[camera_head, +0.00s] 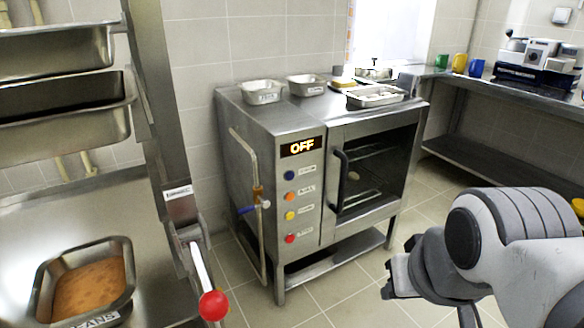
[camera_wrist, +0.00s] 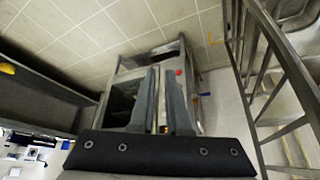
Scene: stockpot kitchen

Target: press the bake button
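The steel oven (camera_head: 270,150) stands against the wall in the head view, its display (camera_head: 301,147) reading OFF. Below it is a column of buttons: blue (camera_head: 289,175), orange (camera_head: 288,195), yellow (camera_head: 289,215) and red (camera_head: 290,238). Their labels are too small to read, so I cannot tell which is bake. My gripper (camera_head: 387,279) is right of the oven's lower front, apart from the panel. In the wrist view my gripper (camera_wrist: 161,72) has its fingers a little apart, nothing held between them. The oven is beyond them, and its red button (camera_wrist: 178,72) shows by the right fingertip.
The oven door, with a dark handle (camera_head: 340,182), is right of the buttons. A blue-ended lever (camera_head: 247,210) sticks out on the oven's left. A red-knobbed lever (camera_head: 213,305) and a bean tray (camera_head: 40,300) are at the left front. Open floor (camera_head: 345,298) lies before the oven.

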